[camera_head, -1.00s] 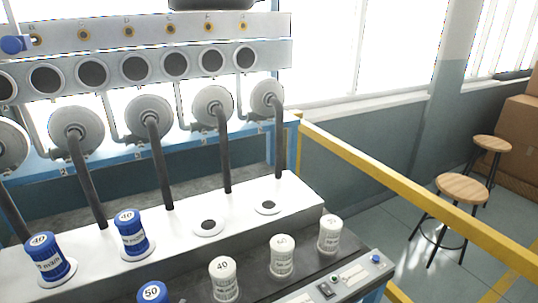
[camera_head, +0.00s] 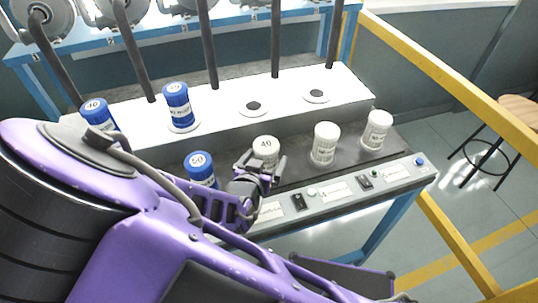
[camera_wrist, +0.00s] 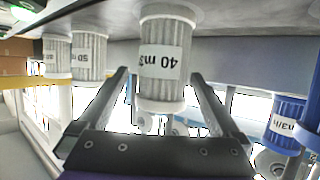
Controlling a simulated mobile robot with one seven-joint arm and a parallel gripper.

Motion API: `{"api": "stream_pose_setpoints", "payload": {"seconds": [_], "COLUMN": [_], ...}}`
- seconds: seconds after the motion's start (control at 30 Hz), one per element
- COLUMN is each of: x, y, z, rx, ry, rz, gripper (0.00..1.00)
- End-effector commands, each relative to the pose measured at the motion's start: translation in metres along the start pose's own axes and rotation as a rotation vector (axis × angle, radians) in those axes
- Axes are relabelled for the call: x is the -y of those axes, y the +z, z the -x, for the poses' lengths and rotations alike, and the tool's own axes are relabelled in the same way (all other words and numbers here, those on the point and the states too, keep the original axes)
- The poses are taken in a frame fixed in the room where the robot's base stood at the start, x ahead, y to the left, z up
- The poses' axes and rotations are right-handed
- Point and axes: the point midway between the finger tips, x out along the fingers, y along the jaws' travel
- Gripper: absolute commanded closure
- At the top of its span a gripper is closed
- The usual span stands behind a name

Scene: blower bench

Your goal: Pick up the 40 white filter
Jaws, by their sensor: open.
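The white filter marked 40 (camera_head: 265,146) stands on the dark front shelf of the bench. Its lower part is hidden behind my gripper (camera_head: 262,168) in the head view. In the wrist view, which is upside down, the white filter (camera_wrist: 163,62) with its "40 m3" label fills the middle. The fingers of my gripper (camera_wrist: 160,76) are open, one on each side of it. I cannot tell whether either finger touches it.
Two more white filters (camera_head: 326,143) (camera_head: 377,129) stand to the right. A blue filter marked 50 (camera_head: 200,168) stands close on the left. Two blue filters (camera_head: 179,104) (camera_head: 98,113) are on the white ledge (camera_head: 225,125), beside two empty ports. A control panel (camera_head: 330,190) runs along the front.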

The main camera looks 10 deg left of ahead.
Motion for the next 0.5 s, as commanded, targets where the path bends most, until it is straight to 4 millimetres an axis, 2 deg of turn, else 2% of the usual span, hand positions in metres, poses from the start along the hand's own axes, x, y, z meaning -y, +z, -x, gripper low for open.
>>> {"api": "stream_pose_setpoints", "payload": {"seconds": [0.17, 0.4, 0.5], "x": [0.001, 0.004, 0.004], "y": [0.000, -0.002, -0.004], "z": [-0.011, -0.045, -0.053], "rx": [0.000, -0.001, -0.001], "ry": [0.000, 0.001, 0.001], "rz": [-0.001, -0.002, -0.001], "gripper": [0.00, 0.00, 0.00]}}
